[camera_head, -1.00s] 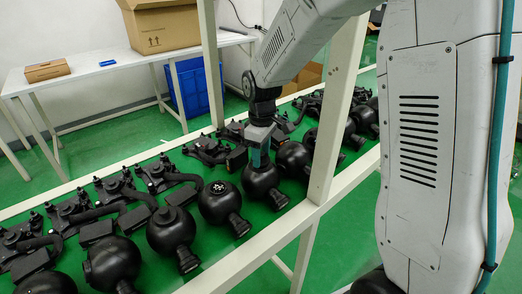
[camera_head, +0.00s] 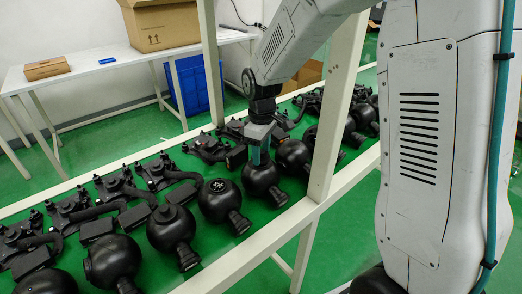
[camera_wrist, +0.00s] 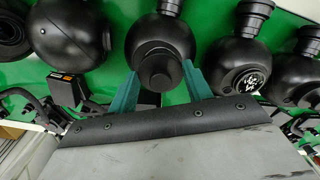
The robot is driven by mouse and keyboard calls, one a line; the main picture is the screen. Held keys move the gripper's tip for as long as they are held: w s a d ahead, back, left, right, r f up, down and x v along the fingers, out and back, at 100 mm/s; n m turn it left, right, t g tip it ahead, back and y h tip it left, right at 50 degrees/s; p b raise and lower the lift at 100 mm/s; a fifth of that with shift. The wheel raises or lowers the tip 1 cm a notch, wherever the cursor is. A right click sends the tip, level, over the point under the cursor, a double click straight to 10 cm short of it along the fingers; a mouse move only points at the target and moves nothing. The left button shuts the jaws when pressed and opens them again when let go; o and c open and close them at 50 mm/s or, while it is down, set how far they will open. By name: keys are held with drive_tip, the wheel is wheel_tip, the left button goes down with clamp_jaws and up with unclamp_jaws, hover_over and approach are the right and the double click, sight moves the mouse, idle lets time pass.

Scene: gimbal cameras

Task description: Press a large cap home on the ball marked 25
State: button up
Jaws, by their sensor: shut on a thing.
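My gripper (camera_head: 259,156) points down at a black ball (camera_head: 262,179) in the row on the green surface. In the wrist view the teal fingers (camera_wrist: 160,75) are shut on a round black cap (camera_wrist: 160,70), one on each side. The cap sits over the top of the ball (camera_wrist: 158,32) and looks to be touching it; whether it is fully seated I cannot tell. In the head view the cap is hidden by the fingers. No number 25 is readable on any ball.
A neighbouring ball (camera_head: 219,195) has a bare top with white marks. Another ball (camera_head: 171,229) has a raised cap-like top. Several black bracket assemblies lie behind the balls. A white frame post (camera_head: 333,110) stands close right of my gripper. A white table (camera_head: 110,68) holds cardboard boxes.

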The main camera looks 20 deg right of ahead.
sight(262, 151)
drive_tip(key=shift+f, duration=0.8)
drive_tip(key=o, duration=1)
wheel_tip(262, 151, up, 8)
drive_tip(key=shift+f, duration=0.1)
